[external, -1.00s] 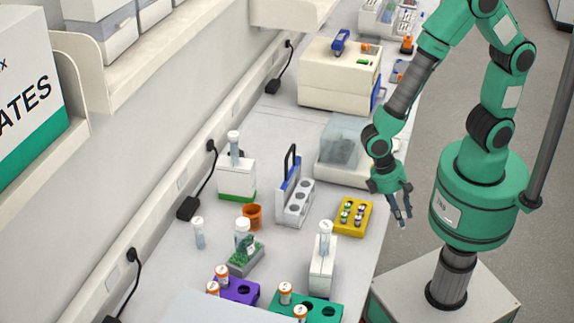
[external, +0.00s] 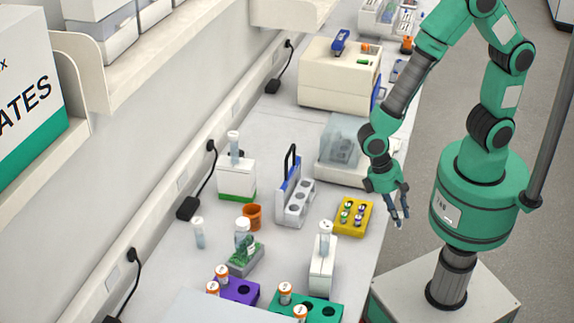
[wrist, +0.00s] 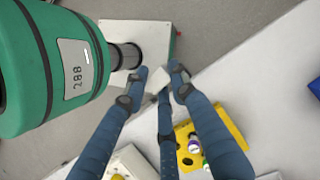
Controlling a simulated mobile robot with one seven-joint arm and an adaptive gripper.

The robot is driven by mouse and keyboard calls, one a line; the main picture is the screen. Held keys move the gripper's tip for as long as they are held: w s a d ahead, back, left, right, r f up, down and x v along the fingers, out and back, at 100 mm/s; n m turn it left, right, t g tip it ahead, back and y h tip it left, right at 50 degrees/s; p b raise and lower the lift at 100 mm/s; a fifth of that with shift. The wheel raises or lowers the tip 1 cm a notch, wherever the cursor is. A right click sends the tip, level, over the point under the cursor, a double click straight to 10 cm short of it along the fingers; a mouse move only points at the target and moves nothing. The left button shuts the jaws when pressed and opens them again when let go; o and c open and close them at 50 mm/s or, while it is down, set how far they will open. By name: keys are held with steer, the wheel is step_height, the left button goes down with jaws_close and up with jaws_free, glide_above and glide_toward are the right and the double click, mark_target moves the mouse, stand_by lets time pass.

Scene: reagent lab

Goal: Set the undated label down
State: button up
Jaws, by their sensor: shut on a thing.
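My gripper (external: 398,219) hangs pointing down beside the bench's right edge, to the right of the yellow vial rack. In the wrist view my gripper (wrist: 160,78) is shut on a small pale piece, which I take for the undated label (wrist: 159,86). The label sits between the fingertips and is partly hidden by them. Any writing on it is too small to read. It is held in the air, apart from the bench and the rack.
The yellow rack (external: 341,228) holds several small vials; it also shows in the wrist view (wrist: 232,126). Bare bench lies around the yellow rack.

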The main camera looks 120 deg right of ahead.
steer(key=w+d+r+m+t+p, duration=0.2)
steer(key=w+d+m, duration=0.45)
steer(key=w, duration=0.75)
steer(key=w+d+r+m+t+p, duration=0.15)
steer(key=w+d+m, duration=0.5)
steer(key=w, duration=0.65)
steer(key=w+d+r+m+t+p, duration=0.1)
steer(key=w+d+m+t+p, duration=0.2)
steer(key=w+d, duration=0.85)
steer(key=w+d+m+p, duration=0.1)
steer(key=w+d+m, duration=0.3)
steer(key=w, duration=0.3)
steer(key=w+d+m+h+p, duration=0.1)
steer(key=w+d+m, duration=0.2)
steer(key=w+d, duration=0.2)
steer(key=shift+w+d+r+m+t, duration=0.25)
steer(key=shift+w+m+t, duration=0.15)
steer(key=shift+w, duration=0.45)
steer(key=shift+f, duration=0.15)
steer(key=shift+f+p, duration=0.35)
steer(key=shift+f, duration=2.65)
steer(key=shift+f, duration=0.1)
steer(key=shift+f, duration=1.8)
steer(key=shift+f, duration=0.1)
